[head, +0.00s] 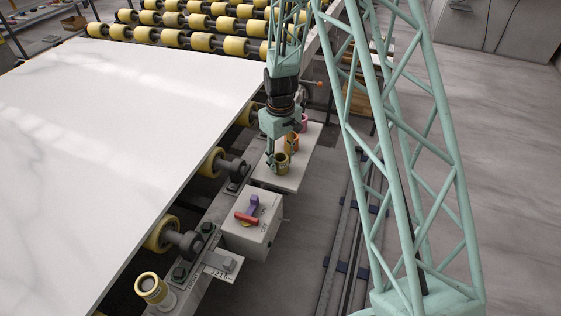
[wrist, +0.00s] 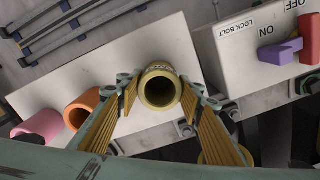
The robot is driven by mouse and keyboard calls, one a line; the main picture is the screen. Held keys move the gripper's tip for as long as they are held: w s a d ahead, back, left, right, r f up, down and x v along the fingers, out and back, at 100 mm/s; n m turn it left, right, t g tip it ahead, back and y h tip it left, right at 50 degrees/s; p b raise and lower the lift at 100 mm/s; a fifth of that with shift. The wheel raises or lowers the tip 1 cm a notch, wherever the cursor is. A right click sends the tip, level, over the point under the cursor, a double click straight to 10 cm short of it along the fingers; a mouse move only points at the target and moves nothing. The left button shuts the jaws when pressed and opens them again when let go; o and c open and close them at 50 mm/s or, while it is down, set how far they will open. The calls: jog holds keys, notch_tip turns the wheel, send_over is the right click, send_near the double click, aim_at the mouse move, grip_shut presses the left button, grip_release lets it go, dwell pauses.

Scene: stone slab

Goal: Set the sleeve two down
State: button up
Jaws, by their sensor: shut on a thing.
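My gripper (wrist: 160,92) is shut on an olive-yellow sleeve (wrist: 160,85), with one finger on each side of it. In the head view the gripper (head: 275,158) holds this sleeve (head: 282,164) at the near end of a pale shelf (head: 288,181). The sleeve looks upright; I cannot tell whether its base touches the shelf. Dark marks on its rim are too small to read. An orange sleeve (head: 292,142) and a pink sleeve (head: 304,122) are farther along the shelf. In the wrist view the orange sleeve (wrist: 82,107) and pink sleeve (wrist: 40,126) are left of the held one.
A switch box (head: 250,225) with a purple and red lever stands just nearer than the shelf. A yellowish sleeve (head: 151,288) sits at the lower left by the rollers. A white stone slab (head: 120,130) lies on the left. Rails (head: 345,240) run along the floor.

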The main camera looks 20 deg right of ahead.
jog(key=shift+f, duration=0.15)
jog(key=o, duration=0.9)
notch_tip(320, 180, up, 12)
jog(key=shift+r+p, duration=0.15)
jog(key=shift+p, duration=1.1)
